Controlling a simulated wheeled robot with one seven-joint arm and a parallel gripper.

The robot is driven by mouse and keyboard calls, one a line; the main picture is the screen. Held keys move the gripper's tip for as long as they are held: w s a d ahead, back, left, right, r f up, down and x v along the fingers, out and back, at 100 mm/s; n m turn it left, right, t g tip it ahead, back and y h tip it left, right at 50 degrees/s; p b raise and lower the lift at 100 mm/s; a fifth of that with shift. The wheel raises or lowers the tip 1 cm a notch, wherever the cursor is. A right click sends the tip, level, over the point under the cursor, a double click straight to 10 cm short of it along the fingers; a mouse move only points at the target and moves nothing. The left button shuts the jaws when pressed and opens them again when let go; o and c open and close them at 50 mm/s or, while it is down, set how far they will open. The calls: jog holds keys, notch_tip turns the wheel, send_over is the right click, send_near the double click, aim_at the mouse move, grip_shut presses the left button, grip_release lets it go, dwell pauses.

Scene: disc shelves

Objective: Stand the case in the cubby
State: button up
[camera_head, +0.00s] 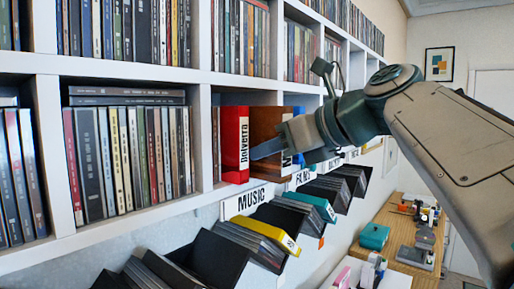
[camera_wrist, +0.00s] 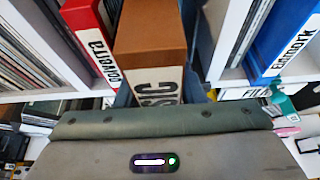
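The brown case (camera_head: 264,124) stands upright at the mouth of a cubby, just right of a red case. In the wrist view the brown case (camera_wrist: 152,42) shows its top and a white spine label ending in "SIC". My gripper (camera_head: 272,150) has one finger along the left side of the case; the other finger is hidden there behind it. In the wrist view my gripper's fingers (camera_wrist: 158,88) flank the case closely on both sides, and it looks shut on it. The cubby (camera_head: 228,98) is partly hidden by the cases, so its depth behind them is unclear.
The red case (camera_head: 235,145) stands upright close left of the brown one. A blue case (camera_wrist: 284,38) stands in the cubby to the right, past a white divider. Rows of discs (camera_head: 130,155) fill the left cubby. Black bins (camera_head: 215,258) and a MUSIC sign (camera_head: 247,201) sit below.

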jog(key=o, duration=0.3)
jog(key=b+v, duration=0.1)
jog(key=v, duration=1.3)
jog(key=shift+f, duration=0.1)
notch_tip(320, 180, down, 27)
jog(key=w+a+n+g+h+b, duration=0.2)
jog(key=n+g+h+b, duration=0.15)
jog(key=n, duration=0.75)
jog(key=s+f+n+h, duration=0.2)
jog(key=f+n, duration=0.3)
jog(key=f, duration=0.3)
jog(key=s+f+n+g+h+b, duration=0.1)
jog(key=s+f+n+h, duration=0.1)
jog(key=f+n, duration=0.3)
jog(key=s+f+n+g+h+b, duration=0.1)
jog(key=s+f+n+h, duration=0.1)
jog(key=f+n, duration=0.4)
jog(key=shift+s+d+f, duration=0.1)
jog(key=shift+s+f, duration=0.15)
jog(key=shift+f, duration=0.55)
jog(key=shift+s+d+f, duration=0.1)
jog(key=shift+s+f, duration=0.1)
jog(key=shift+f, duration=0.65)
jog(key=shift+s+f, duration=0.25)
jog(key=shift+f, duration=0.55)
